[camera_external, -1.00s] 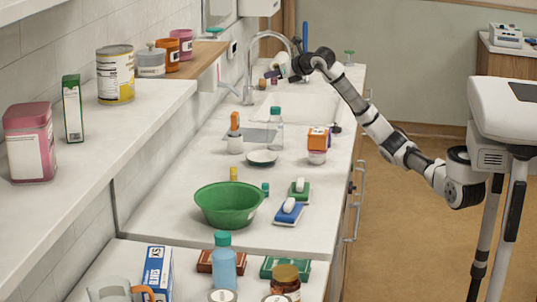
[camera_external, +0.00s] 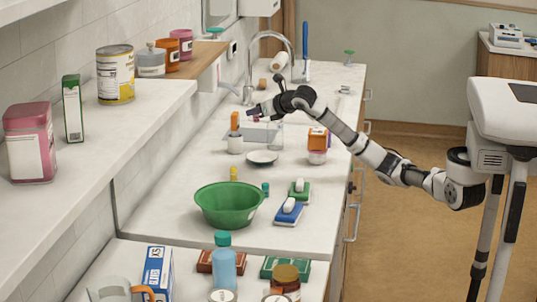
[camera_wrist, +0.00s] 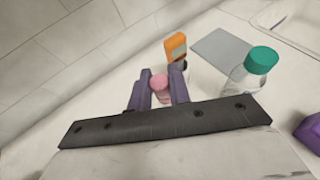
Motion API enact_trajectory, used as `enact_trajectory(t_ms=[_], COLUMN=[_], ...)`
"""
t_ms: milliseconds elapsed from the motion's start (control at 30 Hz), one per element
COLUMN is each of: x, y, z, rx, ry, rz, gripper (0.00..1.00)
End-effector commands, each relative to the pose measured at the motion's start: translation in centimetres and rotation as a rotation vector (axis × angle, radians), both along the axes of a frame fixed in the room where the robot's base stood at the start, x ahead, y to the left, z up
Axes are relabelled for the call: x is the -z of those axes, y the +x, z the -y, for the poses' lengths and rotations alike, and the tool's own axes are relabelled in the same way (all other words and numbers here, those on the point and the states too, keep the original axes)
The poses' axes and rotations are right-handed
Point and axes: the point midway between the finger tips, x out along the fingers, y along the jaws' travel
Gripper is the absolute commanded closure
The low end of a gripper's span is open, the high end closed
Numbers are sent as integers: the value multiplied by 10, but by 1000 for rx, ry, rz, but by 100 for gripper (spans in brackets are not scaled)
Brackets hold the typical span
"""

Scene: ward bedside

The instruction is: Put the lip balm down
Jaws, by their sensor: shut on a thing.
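The lip balm (camera_wrist: 159,86), a small pink rounded piece, sits between the two purple fingers of my gripper (camera_wrist: 158,90) in the wrist view. My gripper is shut on it. In the external view my gripper (camera_external: 254,112) is above the counter by the wall, a little above and right of the orange-topped item. The lip balm cannot be made out clearly there. Its lower end and any gap to the counter are hard to judge.
A white cup (camera_external: 235,144) with an orange item (camera_external: 235,121) stands close to my gripper. A clear bottle with a teal cap (camera_wrist: 262,59) and a grey flat board (camera_wrist: 225,48) are nearby. A white dish (camera_external: 262,157) and green bowl (camera_external: 228,206) lie nearer the camera.

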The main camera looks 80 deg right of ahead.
Motion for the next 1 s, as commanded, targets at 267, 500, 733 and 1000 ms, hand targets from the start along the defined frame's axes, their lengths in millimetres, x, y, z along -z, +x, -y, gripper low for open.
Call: enact_trajectory(t_ms=[267,500,733,1000], x=[69,92,121,133], y=[0,0,-1,0], z=[0,0,1,0], rx=[0,0,1,0], ry=[2,1,2,0], rz=[-1,0,-2,1], gripper=[100,100,100,100])
